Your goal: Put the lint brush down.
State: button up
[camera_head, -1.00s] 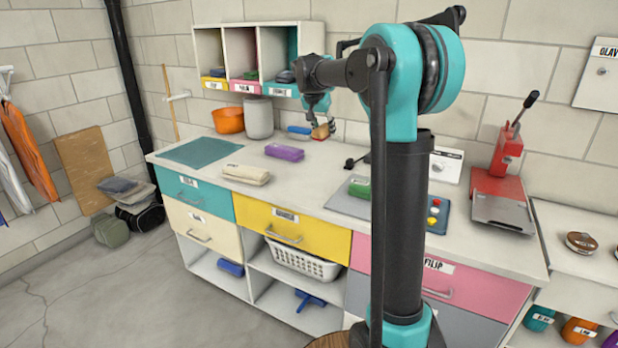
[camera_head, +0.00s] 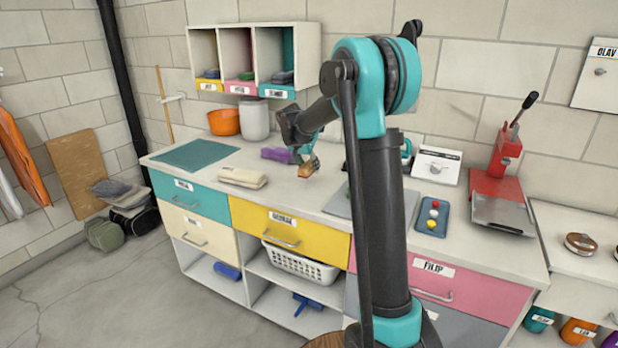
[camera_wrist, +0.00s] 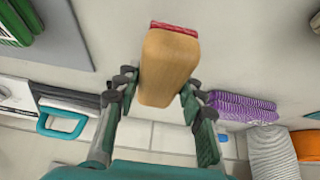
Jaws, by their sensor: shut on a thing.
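The lint brush, with a tan wooden body (camera_wrist: 168,65) and a red strip (camera_wrist: 174,27) at its far end, is between the fingers of my gripper (camera_wrist: 158,84) in the wrist view. My gripper is shut on it. I cannot tell whether the brush touches the counter.
A purple folded cloth (camera_head: 275,154) lies just behind my gripper, and a cream cloth (camera_head: 242,177) lies to the left. A grey mat (camera_head: 338,204) is to the right, with a green item (camera_wrist: 14,22) on it. Bare counter lies between them.

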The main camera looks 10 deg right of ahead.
aim_at(309, 183)
jog(key=shift+f, duration=2.3)
jog(key=shift+f, duration=0.15)
jog(key=o, duration=1)
jog(key=v, duration=1.2)
jog(key=shift+r, duration=0.2)
jog(key=shift+s, duration=0.1)
